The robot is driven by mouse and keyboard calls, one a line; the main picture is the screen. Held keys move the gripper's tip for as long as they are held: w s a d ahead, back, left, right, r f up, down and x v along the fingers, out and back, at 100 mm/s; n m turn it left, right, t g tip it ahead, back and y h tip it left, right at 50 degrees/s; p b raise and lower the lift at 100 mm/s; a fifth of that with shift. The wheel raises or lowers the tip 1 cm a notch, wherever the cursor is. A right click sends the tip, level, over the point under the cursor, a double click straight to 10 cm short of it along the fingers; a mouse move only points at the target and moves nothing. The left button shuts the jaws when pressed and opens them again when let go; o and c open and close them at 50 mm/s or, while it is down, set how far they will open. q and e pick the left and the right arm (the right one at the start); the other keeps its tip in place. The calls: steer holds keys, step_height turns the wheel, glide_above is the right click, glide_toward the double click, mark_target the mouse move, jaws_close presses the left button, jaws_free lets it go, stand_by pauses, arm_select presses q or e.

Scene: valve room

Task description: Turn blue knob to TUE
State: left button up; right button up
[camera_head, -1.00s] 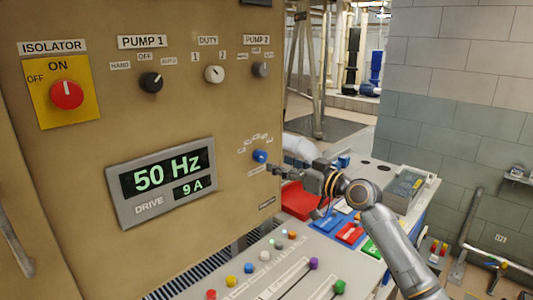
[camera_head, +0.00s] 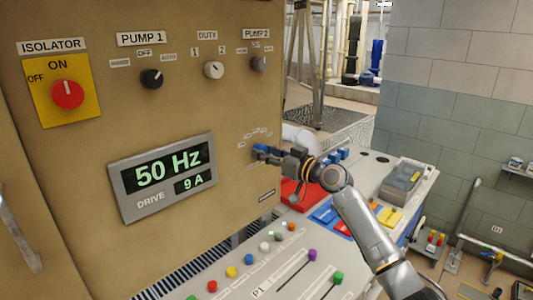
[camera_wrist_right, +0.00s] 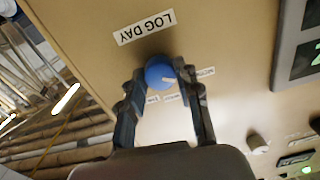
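The blue knob (camera_head: 259,148) is on the tan panel, right of the drive display, inside an arc of small day labels too blurred to read in the head view. In the right wrist view the blue knob (camera_wrist_right: 159,71) sits between the two fingertips of my right gripper (camera_wrist_right: 161,76). One finger lies along each side, with no clear gap. A pale pointer mark shows at its lower right; I cannot tell which day it points at. In the head view my right gripper (camera_head: 270,152) reaches the knob from the right and partly hides it. My left gripper is not in view.
A "LOG DAY" label (camera_wrist_right: 145,27) is beside the knob. The drive display (camera_head: 163,178) reads 50 Hz and 9 A. Other knobs sit higher on the panel, with a red isolator knob (camera_head: 67,94). A sloped console (camera_head: 250,275) with coloured buttons and sliders lies below.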

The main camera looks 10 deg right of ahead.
steer(key=shift+c, duration=0.6)
steer(key=shift+m, duration=0.4)
steer(key=shift+m+b, duration=0.3)
steer(key=shift+m, duration=2.2)
steer(key=o, duration=1.2)
steer(key=shift+c, duration=0.2)
